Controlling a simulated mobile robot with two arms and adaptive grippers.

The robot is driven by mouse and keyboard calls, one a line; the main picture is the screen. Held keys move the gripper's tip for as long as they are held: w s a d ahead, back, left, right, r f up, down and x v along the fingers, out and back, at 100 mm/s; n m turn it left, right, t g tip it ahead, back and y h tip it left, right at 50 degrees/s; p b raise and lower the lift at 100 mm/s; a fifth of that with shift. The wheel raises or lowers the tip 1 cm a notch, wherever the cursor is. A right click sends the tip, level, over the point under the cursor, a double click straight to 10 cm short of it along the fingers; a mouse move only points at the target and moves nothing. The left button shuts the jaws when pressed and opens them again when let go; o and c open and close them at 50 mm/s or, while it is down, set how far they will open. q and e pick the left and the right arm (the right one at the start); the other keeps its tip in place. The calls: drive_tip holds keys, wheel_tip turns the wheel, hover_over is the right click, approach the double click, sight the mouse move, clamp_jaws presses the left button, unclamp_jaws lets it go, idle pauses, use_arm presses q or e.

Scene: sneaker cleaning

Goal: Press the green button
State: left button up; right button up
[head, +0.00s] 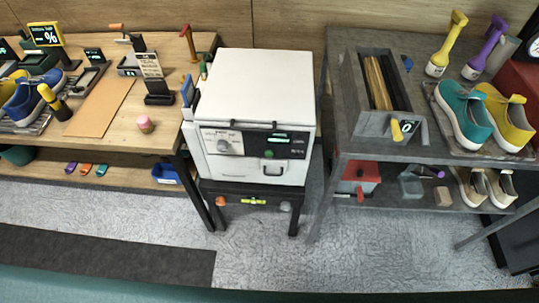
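The green button (268,154) is a small round spot on the front panel of a white box-shaped machine (255,85). It sits low on the panel, right of a grey knob (223,147) and below a small lit display (279,139). The machine stands closed on a black stand (255,190) in the middle of the view. Nothing covers the button. Neither of my grippers is in the head view.
A wooden table (105,115) with sneakers, signs and a pink jar (145,124) stands close on the left. A grey shelf (370,147) with teal and yellow sneakers (465,115) stands on the right. The floor (270,240) before the machine is clear.

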use_arm(q)
clamp_jaws()
idle(1.0)
